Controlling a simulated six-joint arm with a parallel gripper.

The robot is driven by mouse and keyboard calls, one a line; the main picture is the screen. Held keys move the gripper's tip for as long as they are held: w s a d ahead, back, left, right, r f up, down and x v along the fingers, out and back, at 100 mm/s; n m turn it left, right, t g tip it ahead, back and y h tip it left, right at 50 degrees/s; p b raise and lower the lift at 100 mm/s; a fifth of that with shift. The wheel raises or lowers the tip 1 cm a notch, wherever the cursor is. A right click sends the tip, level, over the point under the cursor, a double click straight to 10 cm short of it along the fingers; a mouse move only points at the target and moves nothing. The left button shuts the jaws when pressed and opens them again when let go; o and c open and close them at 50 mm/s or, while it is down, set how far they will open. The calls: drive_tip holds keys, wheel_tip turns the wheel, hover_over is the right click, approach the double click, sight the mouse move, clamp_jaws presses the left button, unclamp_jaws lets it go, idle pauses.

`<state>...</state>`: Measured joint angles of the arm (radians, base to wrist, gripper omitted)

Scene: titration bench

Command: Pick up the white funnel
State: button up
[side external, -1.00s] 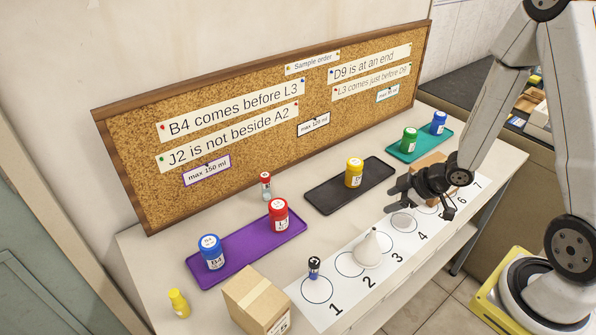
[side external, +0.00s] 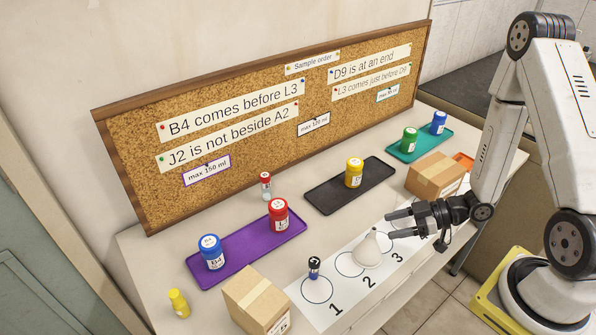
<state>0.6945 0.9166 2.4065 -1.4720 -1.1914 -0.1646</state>
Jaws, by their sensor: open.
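The white funnel (side external: 368,251) stands wide end down on the numbered white strip, by the circles marked 2 and 3. Its narrow stem points up. My gripper (side external: 392,223) is open and empty. It reaches in from the right, with its fingers pointing left, close to the funnel's stem on the right and back side. I cannot tell whether a finger touches the funnel.
A cardboard box (side external: 257,301) is at the front left and another box (side external: 434,175) behind my gripper. A black tray (side external: 325,197) holds a yellow jar (side external: 354,172). A purple tray (side external: 245,251) holds two jars.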

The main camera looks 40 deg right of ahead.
sight(364, 242)
drive_tip(key=shift+x, duration=1)
drive_tip(key=shift+f, duration=0.1)
drive_tip(key=shift+x, duration=2.55)
drive_tip(key=shift+s, duration=0.1)
clamp_jaws()
